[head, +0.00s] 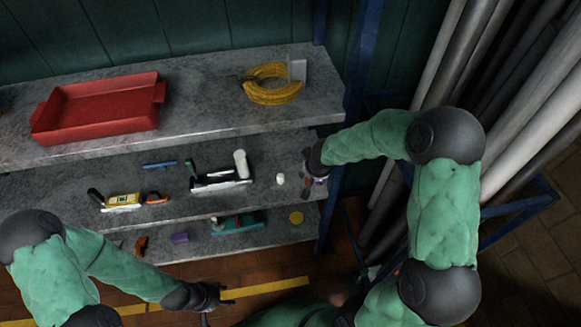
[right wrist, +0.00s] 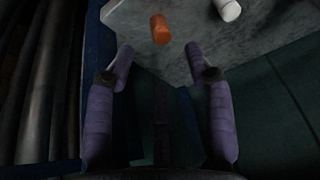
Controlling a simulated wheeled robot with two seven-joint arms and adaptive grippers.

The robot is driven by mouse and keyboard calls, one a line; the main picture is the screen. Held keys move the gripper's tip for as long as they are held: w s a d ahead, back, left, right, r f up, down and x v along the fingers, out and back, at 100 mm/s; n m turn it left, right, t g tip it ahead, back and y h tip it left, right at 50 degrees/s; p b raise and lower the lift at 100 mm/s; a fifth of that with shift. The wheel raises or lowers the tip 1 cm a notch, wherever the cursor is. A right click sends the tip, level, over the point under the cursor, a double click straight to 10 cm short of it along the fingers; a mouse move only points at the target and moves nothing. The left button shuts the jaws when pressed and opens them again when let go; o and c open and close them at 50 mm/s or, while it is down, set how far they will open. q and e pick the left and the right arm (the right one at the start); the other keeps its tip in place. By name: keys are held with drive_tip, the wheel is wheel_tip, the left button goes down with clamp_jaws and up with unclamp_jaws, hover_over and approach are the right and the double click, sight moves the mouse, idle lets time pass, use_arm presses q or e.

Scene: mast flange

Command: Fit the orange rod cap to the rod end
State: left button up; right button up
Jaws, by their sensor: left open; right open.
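An orange cylinder (right wrist: 159,28), likely the rod cap, stands on the grey shelf in the right wrist view. It is beyond and between the fingertips of my right gripper (right wrist: 159,62), which is open and empty. In the head view my right gripper (head: 311,181) is at the right end of the middle shelf, and the cylinder is mostly hidden there. My left gripper (head: 211,297) is open and empty, low in front of the shelves over the floor. I cannot make out which thing bears the rod end.
A white cylinder (head: 280,179) stands left of my right gripper. The middle shelf (head: 255,160) also holds several tools. Above are a red tray (head: 100,108) and a yellow cable coil (head: 270,84). A blue post (head: 330,205) and long pipes (head: 440,60) stand at the right.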

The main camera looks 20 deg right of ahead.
sight(308, 181)
drive_tip(key=b+x, duration=0.1)
drive_tip(key=x, duration=0.2)
drive_tip(key=b+x, duration=0.1)
drive_tip(key=x, duration=0.3)
drive_tip(key=b+x, duration=0.1)
drive_tip(key=x, duration=0.2)
drive_tip(key=shift+w+d+b, duration=0.3)
drive_tip(key=shift+w+b, duration=0.1)
drive_tip(key=shift+w, duration=0.1)
drive_tip(key=c, duration=0.9)
